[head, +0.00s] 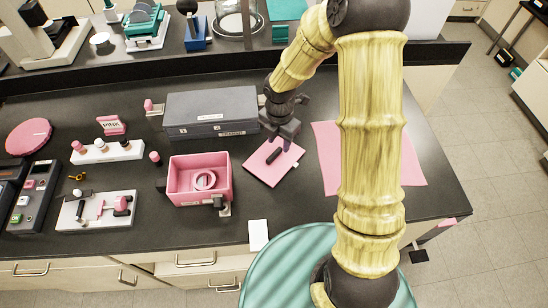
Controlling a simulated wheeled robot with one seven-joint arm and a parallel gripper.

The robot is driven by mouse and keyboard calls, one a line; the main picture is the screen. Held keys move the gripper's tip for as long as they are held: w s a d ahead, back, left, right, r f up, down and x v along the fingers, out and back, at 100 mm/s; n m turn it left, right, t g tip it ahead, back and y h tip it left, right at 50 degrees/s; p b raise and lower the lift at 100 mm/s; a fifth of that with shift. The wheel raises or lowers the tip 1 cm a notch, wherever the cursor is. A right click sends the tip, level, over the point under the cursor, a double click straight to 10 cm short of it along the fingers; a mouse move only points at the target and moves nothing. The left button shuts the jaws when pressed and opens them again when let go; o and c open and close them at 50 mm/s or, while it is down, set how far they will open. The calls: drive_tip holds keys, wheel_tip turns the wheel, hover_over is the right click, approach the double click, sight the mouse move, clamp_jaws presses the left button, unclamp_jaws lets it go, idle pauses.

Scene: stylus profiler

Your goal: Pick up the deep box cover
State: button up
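A flat pink square plate with a black bar handle, which looks like the deep box cover (262,172), lies on the dark bench right of the open pink box. The pink box (199,197) has no lid on it, and a pale pink ring lies inside. My gripper (287,145) points down over the upper right part of the plate, close to the black handle (273,156). The handle's visible part looks free of the fingers. The fingertips are small and dark, so their gap and any contact are unclear.
A grey labelled case (211,104) stands just left of my wrist. A pink mat (413,168) lies to the right, partly behind my arm. A white card (258,235) lies near the front edge. Small tools and trays (97,210) fill the left side.

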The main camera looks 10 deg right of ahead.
sight(276, 151)
drive_tip(key=shift+w+a+f+p, duration=0.15)
drive_tip(key=shift+f+p, duration=0.15)
drive_tip(key=shift+f, duration=1)
drive_tip(key=shift+w+a+f+p, duration=0.15)
drive_tip(key=shift+f+p, duration=0.1)
drive_tip(key=shift+f, duration=1.05)
clamp_jaws()
